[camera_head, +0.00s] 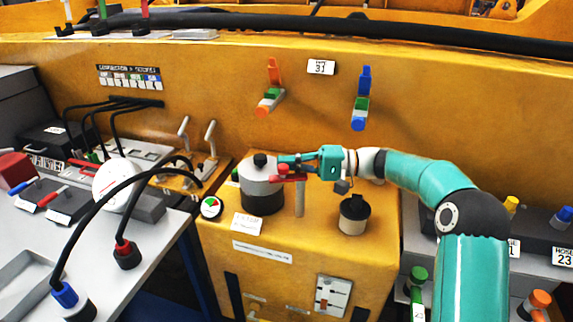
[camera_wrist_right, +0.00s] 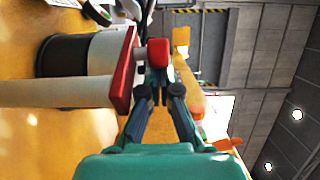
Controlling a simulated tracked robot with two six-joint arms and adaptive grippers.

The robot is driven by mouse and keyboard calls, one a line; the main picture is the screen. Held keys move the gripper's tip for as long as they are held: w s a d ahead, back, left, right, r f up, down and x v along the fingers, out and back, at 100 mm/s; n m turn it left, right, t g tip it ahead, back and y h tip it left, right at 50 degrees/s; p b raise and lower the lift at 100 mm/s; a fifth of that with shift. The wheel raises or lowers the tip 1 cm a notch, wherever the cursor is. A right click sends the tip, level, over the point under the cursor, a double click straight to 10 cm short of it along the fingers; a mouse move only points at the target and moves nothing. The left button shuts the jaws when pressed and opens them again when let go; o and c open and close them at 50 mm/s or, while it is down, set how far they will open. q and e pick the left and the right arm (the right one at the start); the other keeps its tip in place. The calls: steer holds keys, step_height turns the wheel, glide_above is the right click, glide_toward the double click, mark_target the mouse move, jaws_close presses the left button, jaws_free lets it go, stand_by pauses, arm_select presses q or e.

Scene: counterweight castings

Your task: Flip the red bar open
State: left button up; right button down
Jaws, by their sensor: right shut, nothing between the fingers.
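The red bar (camera_head: 289,178) lies roughly level on top of a pale upright post (camera_head: 299,202), in front of the grey-and-black cylinder (camera_head: 262,192). In the right wrist view the red bar (camera_wrist_right: 123,72) shows as a long plate on the post (camera_wrist_right: 55,92), with a red block (camera_wrist_right: 159,52) beside it. My right gripper (camera_head: 284,160) is shut and empty, just above and behind the bar. In the wrist view its fingertips (camera_wrist_right: 157,78) are close beside the red parts; I cannot tell whether they touch. My left gripper is out of view.
A small black-topped jar (camera_head: 353,214) stands right of the post on the yellow box. Orange (camera_head: 273,72) and blue (camera_head: 364,80) levers jut from the yellow wall behind. Black cables (camera_head: 110,205) arch over the left panel.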

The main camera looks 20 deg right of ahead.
steer(key=shift+s+a+f+n+g+y+b, duration=0.2)
steer(key=shift+s+a+n+g+y+b, duration=0.4)
steer(key=shift+g, duration=0.5)
steer(key=shift+s+a+f, duration=0.1)
steer(key=shift+a, duration=0.05)
stand_by(1.0)
steer(key=shift+d, duration=0.35)
steer(key=v, duration=1.1)
steer(key=shift+s+d+r, duration=0.15)
steer(key=shift+d+r, duration=0.15)
steer(key=shift+r, duration=0.15)
